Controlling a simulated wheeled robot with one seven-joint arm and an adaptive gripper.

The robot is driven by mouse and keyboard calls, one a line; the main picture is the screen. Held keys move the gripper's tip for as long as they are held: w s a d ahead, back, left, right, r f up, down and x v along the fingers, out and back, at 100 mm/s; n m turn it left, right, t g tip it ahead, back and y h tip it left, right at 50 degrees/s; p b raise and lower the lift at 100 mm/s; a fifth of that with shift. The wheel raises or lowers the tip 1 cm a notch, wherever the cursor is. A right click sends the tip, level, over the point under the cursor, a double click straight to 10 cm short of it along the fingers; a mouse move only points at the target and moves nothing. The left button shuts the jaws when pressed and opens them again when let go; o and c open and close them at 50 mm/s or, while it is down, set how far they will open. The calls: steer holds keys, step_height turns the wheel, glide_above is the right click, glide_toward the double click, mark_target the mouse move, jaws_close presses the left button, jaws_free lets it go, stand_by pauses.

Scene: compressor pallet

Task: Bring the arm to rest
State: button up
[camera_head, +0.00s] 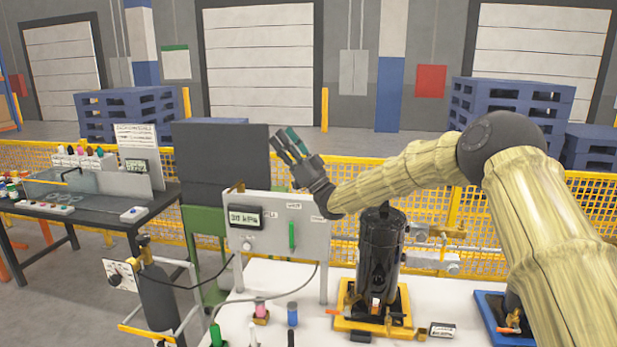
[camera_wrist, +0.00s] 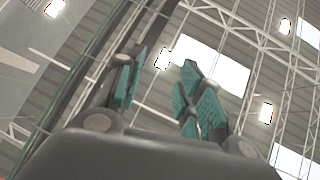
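My gripper (camera_head: 291,146) is raised in the air in the head view, in front of the dark panel and left of the black compressor. Its teal-padded fingers point up and to the left. In the wrist view my gripper (camera_wrist: 161,95) shows its two fingers spread apart, with only the roof and bright lights between them. It is open and empty. My arm, in a straw-coloured cover, reaches in from the right and bends at a dark elbow.
The black compressor (camera_head: 379,262) stands upright on a yellow base (camera_head: 345,322) on the white table (camera_head: 265,278). A grey gauge panel (camera_head: 270,228) stands just below my gripper. A gas cylinder (camera_head: 160,297) and a dark bench (camera_head: 95,217) are at the left. A yellow fence (camera_head: 480,207) runs behind.

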step_height(320, 180, down, 22)
steer(key=s+f+m+t+h, duration=0.1)
steer(key=s+m+t+h, duration=0.15)
steer(key=m+h, duration=0.5)
steer(key=s+d+f+m+g+h, duration=0.1)
steer(key=s+d+f+h, duration=0.2)
steer(key=f, duration=0.5)
steer(key=s+d+f+g+h, duration=0.15)
steer(key=s+f, duration=0.25)
steer(key=f, duration=0.5)
steer(key=s+d+f+m+h, duration=0.1)
steer(key=s+d+f+h, duration=0.2)
steer(key=f, duration=0.5)
steer(key=s+d+f+m+g+h, duration=0.1)
steer(key=s+d+f+g+h, duration=0.3)
steer(key=s+f, duration=0.75)
steer(key=s+d+f+g+h, duration=0.1)
steer(key=s+d+f+g, duration=0.2)
steer(key=s+d+f, duration=0.75)
steer(key=s+d+g+h, duration=0.2)
steer(key=s+d+g, duration=0.15)
steer(key=s, duration=1.25)
steer(key=s+d+g+h, duration=0.2)
steer(key=s+d+g, duration=0.15)
steer(key=s, duration=1.25)
step_height(320, 180, down, 21)
steer(key=b, duration=2.2)
steer(key=shift+f+m+t, duration=0.15)
steer(key=shift+m+t, duration=0.25)
steer(key=shift+m, duration=0.05)
